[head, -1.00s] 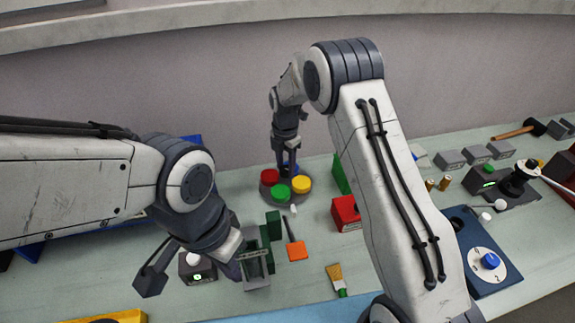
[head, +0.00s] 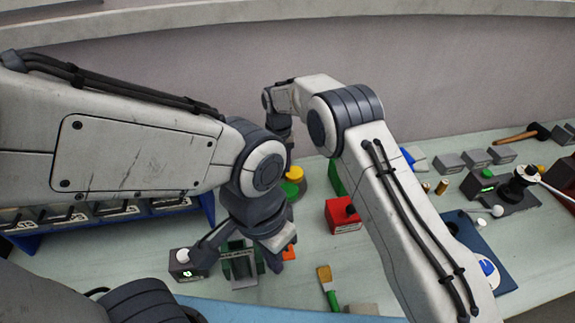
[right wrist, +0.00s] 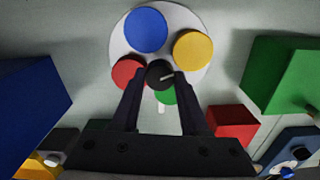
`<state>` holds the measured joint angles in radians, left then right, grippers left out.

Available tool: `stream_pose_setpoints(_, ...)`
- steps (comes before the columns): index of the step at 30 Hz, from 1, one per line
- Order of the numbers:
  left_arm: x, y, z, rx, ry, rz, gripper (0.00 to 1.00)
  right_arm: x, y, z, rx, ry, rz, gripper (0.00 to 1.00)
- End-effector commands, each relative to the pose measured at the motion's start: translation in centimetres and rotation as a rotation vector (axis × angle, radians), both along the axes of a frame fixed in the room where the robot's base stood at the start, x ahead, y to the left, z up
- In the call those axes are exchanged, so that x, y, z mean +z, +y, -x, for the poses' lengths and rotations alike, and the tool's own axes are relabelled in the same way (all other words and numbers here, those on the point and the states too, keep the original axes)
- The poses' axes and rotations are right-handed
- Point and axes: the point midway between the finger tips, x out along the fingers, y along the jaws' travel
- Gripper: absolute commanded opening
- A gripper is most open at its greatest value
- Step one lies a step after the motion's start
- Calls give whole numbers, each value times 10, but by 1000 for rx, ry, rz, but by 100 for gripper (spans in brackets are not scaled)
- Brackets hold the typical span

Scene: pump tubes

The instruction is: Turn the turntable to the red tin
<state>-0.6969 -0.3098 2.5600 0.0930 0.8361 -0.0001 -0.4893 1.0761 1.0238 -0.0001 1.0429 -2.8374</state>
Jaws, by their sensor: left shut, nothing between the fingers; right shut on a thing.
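The round turntable (right wrist: 196,58) carries blue (right wrist: 146,30), yellow (right wrist: 193,49), red (right wrist: 128,73) and green (right wrist: 166,97) tins. In the right wrist view, my right gripper (right wrist: 160,78) is shut on the dark central knob (right wrist: 160,73), partly covering the green tin. A small white mark (right wrist: 161,109) lies just beyond the rim, nearest the green tin. In the head view, the yellow (head: 295,173) and green (head: 290,188) tins show, but my left arm hides the red tin and my right fingertips. My left gripper (head: 274,264) is shut and empty above the table front.
A red box (head: 342,216) and green block (head: 337,179) stand right of the turntable. A grey box with a white button (head: 187,263), a dark green holder (head: 240,264) and a brush (head: 328,287) lie in front. Blue bins (head: 110,222) stand left.

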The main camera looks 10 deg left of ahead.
Motion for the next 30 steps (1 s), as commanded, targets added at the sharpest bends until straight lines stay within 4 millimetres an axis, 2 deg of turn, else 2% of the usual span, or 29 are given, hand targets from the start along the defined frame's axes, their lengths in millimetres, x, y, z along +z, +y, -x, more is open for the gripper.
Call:
stream_pose_setpoints(9, -1, 0, 0, 0, 0, 0, 0, 2, 2, -2, 109, -7, -4, 0)
stream_pose_setpoints(24, -1, 0, 0, 0, 0, 0, 0, 2, 2, -1, 125, -6, -3, 0)
stream_pose_setpoints(25, -1, 0, 0, 0, 0, 0, 0, 2, 2, -1, 125, -6, -3, 52)
stream_pose_setpoints(27, -1, 0, 0, 0, 0, 0, 0, 2, 2, -1, 124, -6, -3, 74)
stream_pose_setpoints(30, -1, 0, 0, 0, 0, 0, 0, 1, 1, -1, 124, -5, -2, 74)
